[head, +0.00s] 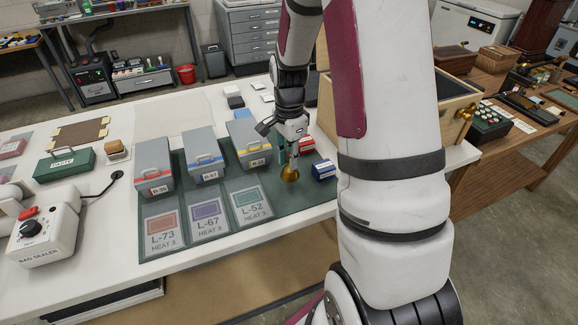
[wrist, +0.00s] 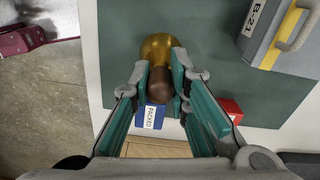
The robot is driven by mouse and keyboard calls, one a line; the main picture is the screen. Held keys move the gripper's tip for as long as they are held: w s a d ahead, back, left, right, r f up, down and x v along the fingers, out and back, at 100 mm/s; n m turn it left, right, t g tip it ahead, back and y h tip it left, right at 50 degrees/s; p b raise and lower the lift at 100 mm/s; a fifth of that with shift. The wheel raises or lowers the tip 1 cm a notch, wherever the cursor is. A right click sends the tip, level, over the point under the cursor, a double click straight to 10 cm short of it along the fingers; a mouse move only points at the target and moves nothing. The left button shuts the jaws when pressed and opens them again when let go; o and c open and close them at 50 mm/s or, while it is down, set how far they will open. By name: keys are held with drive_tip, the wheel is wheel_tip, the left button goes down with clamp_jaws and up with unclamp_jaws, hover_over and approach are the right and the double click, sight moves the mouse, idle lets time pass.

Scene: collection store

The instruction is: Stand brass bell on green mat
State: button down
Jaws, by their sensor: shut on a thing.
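The brass bell (head: 290,174) has a gold body and a brown handle. My gripper (head: 292,152) points down, its green-padded fingers shut on the bell's handle. In the wrist view the gold body of the bell (wrist: 158,45) shows beyond the fingertips of my gripper (wrist: 160,78), with the handle between them. The green mat (head: 292,204) lies on the white table, and the bell is over its right part. I cannot tell whether the bell's rim touches the mat. The mat (wrist: 215,55) also fills much of the wrist view.
A blue box (head: 323,170) stands close right of the bell, with a red box (head: 306,143) behind it. Grey case B-21 (head: 248,140) and card L-52 (head: 249,204) are left of the bell. A wooden crate (head: 450,105) stands at the right.

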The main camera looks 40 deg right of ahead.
drive_tip(key=shift+w+a+f+p, duration=0.15)
drive_tip(key=shift+f+p, duration=0.15)
drive_tip(key=shift+f, duration=1.45)
drive_tip(key=shift+f, duration=0.2)
drive_tip(key=c, duration=1.5)
unclamp_jaws()
drive_tip(key=shift+c, duration=0.2)
